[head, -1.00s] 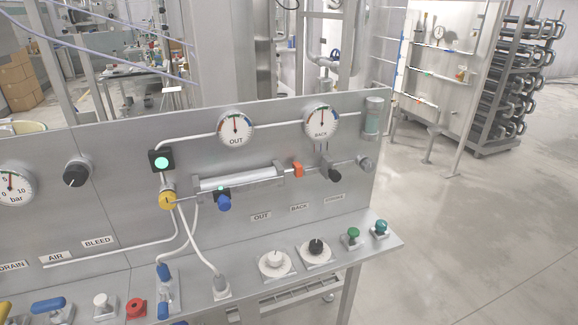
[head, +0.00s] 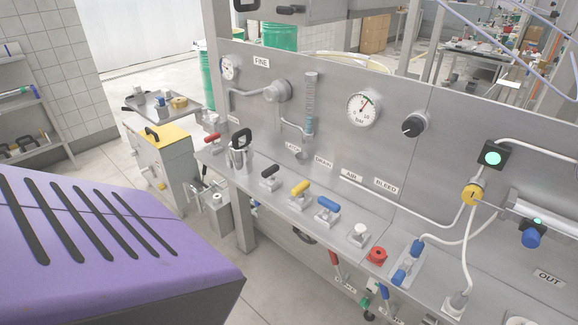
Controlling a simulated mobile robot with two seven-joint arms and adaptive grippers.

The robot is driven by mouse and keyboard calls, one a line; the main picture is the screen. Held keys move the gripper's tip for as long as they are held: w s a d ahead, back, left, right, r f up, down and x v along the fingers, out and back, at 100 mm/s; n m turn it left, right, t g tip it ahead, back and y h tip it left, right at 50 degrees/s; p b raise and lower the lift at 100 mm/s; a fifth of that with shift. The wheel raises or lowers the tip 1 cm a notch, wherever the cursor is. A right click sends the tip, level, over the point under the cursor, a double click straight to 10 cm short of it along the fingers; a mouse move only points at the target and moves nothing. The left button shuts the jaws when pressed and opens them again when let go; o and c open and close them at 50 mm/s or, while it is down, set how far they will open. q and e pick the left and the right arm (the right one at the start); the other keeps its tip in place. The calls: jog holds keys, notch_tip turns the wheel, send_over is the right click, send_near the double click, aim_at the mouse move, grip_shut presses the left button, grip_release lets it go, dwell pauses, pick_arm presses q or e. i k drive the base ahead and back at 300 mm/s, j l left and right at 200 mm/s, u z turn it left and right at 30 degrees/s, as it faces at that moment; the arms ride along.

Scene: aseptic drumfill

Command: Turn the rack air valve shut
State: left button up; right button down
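A valve with a blue lever (head: 327,206) stands on the bench ledge in the head view, nearest below the label AIR (head: 349,176). Its lever lies roughly along the ledge, while the black lever (head: 270,171) and the yellow lever (head: 300,188) to its left point across it. No tag names any valve as the rack air valve, so I cannot tell for certain which one it is. Another blue-handled fitting (head: 406,264) sits further right on the ledge, with a hose beside it. Neither of my grippers shows.
A white knob (head: 360,234) and a red knob (head: 377,256) stand right of the blue lever. A pressure gauge (head: 364,108) and a black knob (head: 414,124) are on the upright panel. A yellow-topped cabinet (head: 162,145) stands left. Open floor shows before the bench.

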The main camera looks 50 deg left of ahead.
aim_at(330, 205)
jog(key=u, duration=1.15)
